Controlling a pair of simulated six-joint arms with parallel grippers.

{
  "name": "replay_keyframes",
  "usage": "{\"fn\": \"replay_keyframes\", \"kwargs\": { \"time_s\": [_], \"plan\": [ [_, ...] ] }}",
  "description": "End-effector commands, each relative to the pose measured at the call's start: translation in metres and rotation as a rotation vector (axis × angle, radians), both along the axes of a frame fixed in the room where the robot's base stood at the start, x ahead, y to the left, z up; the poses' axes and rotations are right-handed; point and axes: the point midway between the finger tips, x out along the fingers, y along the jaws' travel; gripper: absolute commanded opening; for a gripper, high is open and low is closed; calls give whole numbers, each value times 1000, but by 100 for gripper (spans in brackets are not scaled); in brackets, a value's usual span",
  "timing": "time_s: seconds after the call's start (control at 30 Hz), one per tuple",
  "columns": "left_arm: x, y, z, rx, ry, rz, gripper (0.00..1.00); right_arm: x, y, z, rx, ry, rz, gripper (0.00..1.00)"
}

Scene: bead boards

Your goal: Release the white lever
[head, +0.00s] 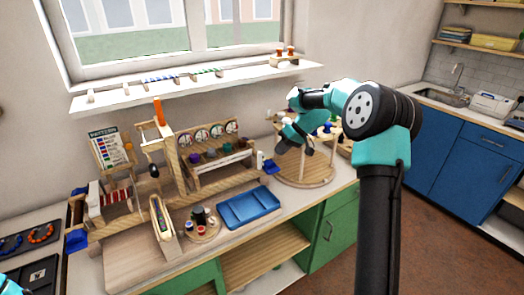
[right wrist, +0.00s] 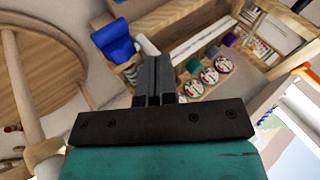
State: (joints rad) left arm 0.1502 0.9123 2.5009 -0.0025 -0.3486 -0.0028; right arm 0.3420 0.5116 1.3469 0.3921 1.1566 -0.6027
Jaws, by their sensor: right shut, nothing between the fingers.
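A small white upright piece (head: 261,159), which looks like the white lever, stands at the right end of the wooden rack of dials (head: 210,135). A blue part (head: 268,168) sits beside it; a blue part also shows in the right wrist view (right wrist: 113,40). My right gripper (right wrist: 154,62) is shut and empty, its dark fingers together. Its tips appear close to the blue part and a pale edge behind them; I cannot tell whether they touch. My left gripper is out of view.
A round wooden stand (head: 302,182) with posts is to the right of the rack. A blue tray (head: 248,207) lies in front. A pattern card (head: 110,146) and a wooden frame with an orange-topped post (head: 158,112) stand at left.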

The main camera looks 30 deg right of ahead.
Motion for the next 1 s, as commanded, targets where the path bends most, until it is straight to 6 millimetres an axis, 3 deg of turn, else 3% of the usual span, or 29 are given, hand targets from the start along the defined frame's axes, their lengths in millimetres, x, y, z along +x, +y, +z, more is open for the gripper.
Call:
{"fn": "replay_keyframes", "kwargs": {
  "time_s": [0.2, 0.43, 0.6, 1.0],
  "plan": [
    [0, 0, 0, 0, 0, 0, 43, 6, -45, 59, -69, -99, 58, 0],
    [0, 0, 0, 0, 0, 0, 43, 11, -71, 108, -120, -137, 37, 0],
    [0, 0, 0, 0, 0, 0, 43, 11, -76, 117, -128, -140, 23, 0],
    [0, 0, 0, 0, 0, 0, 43, 13, -74, 114, -127, -138, 23, 0]
  ]
}}
